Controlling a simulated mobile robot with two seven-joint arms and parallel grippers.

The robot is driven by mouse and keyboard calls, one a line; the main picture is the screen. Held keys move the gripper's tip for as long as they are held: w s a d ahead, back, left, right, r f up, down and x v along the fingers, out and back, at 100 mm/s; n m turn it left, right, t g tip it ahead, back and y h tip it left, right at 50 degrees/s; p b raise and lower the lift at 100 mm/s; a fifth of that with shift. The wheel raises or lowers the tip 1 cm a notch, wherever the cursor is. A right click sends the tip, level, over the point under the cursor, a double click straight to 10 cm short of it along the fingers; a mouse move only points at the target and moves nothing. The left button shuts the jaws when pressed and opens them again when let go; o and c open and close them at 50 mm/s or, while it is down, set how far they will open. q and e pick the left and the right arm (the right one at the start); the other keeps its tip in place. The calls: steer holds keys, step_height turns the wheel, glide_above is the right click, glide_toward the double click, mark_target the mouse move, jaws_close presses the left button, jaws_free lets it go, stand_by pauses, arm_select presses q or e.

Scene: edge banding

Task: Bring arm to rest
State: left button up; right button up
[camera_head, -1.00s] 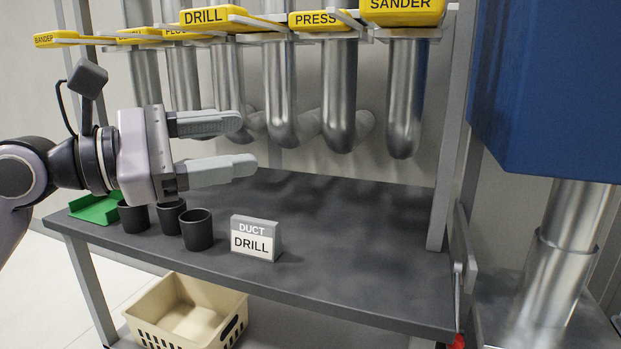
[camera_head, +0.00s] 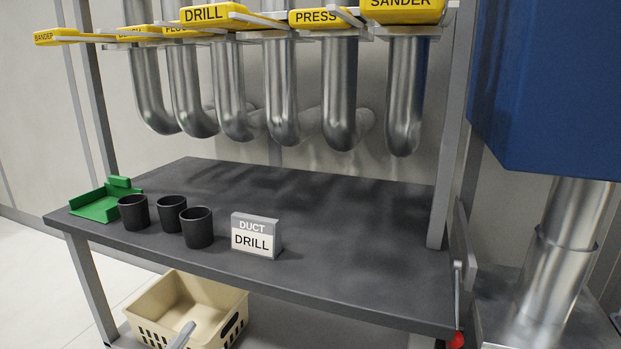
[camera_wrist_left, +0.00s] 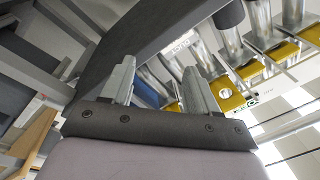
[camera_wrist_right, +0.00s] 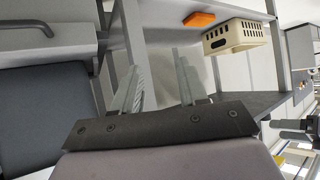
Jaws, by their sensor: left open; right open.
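My left gripper (camera_wrist_left: 158,90) shows in the left wrist view with its two fingers apart and nothing between them. The dark bench top and the yellow-labelled pipes lie beyond it. My right gripper (camera_wrist_right: 160,88) shows in the right wrist view, also with its fingers apart and empty. A cream basket and a shelf lie beyond it. In the head view neither gripper is clearly visible; a small grey piece, perhaps a fingertip, shows at the bottom in front of the basket.
The dark bench (camera_head: 340,255) holds a green tray (camera_head: 97,207), three black cups (camera_head: 197,229) and a "DUCT DRILL" sign (camera_head: 254,237). Metal pipes with yellow labels (camera_head: 210,14) hang above. A cream basket (camera_head: 235,301) sits below; a blue cabinet (camera_head: 548,90) stands right.

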arm_select(q)
steer(key=s+a+f+n+g+y, duration=0.1)
steer(key=s+f+n+g+y, duration=0.1)
steer(key=s+f+n+g, duration=0.45)
steer(key=s+f+n+g+y, duration=0.1)
steer(key=s+f+n, duration=0.3)
steer(key=s+f, duration=0.65)
step_height(320, 180, up, 12)
steer(key=a+p, duration=0.2)
steer(key=p, duration=1.7)
steer(key=shift+w+a+r+y+p, duration=0.15)
steer(key=shift+w+a+y+p, duration=0.1)
steer(key=shift+y+p, duration=0.15)
arm_select(e)
step_height(320, 180, up, 15)
steer(key=s+d+h, duration=0.1)
steer(key=d, duration=0.1)
steer(key=shift+s+d+r, duration=0.15)
steer(key=shift+s+d, duration=0.05)
steer(key=shift+s, duration=0.05)
steer(key=shift+a+r, duration=0.1)
